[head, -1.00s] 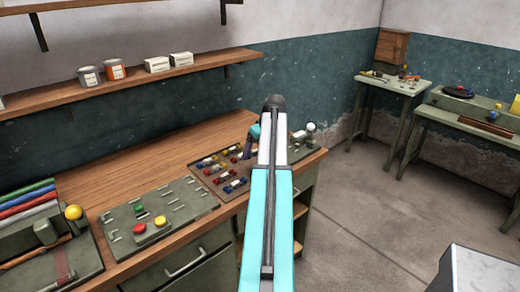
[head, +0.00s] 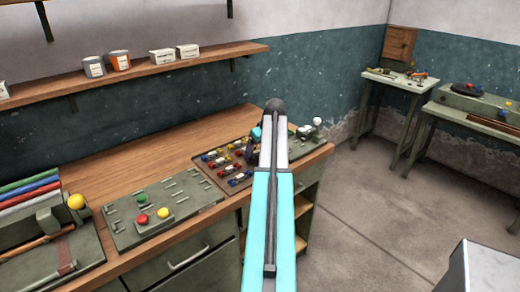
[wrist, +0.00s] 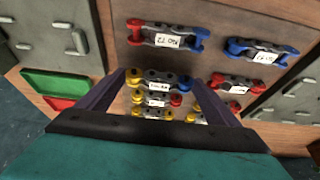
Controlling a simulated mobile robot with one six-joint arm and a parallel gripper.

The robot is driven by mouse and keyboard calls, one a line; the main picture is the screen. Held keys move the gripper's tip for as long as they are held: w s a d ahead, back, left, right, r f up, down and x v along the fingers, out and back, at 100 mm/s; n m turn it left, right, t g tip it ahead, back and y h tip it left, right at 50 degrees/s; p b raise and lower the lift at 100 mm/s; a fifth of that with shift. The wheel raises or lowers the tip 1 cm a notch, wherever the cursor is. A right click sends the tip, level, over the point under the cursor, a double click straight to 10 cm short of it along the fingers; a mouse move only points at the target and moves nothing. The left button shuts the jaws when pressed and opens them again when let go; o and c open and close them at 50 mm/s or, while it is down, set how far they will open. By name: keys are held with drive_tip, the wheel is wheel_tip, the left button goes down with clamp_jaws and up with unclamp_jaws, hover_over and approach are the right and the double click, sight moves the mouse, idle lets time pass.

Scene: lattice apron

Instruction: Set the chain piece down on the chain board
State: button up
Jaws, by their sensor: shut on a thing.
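The chain board (head: 206,160) is a brown panel on the workbench with rows of small chain pieces with red, blue and yellow ends. In the wrist view the chain board (wrist: 150,58) fills the middle. My gripper (wrist: 169,78) is over it, with dark fingers on both sides of a labelled chain piece (wrist: 160,76) with yellow and blue ends. I take this as the held piece; finger contact and the gap below it are unclear. More chain pieces lie close under it. In the head view my arm hides most of the gripper and part of the board.
A grey-green slotted board (head: 128,232) with red, green and yellow knobs lies left of the chain board. Green (wrist: 55,85) and red trays show left in the wrist view. A shelf (head: 150,76) with cans and boxes hangs behind. Bare bench top lies behind the boards.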

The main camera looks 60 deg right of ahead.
drive_tip(key=shift+f, duration=0.45)
drive_tip(key=o, duration=1.2)
drive_tip(key=shift+r, duration=0.1)
drive_tip(key=b+v, duration=0.3)
drive_tip(key=v, duration=1)
drive_tip(key=shift+r, duration=0.25)
drive_tip(key=shift+s+a, duration=0.1)
drive_tip(key=shift+s, duration=0.05)
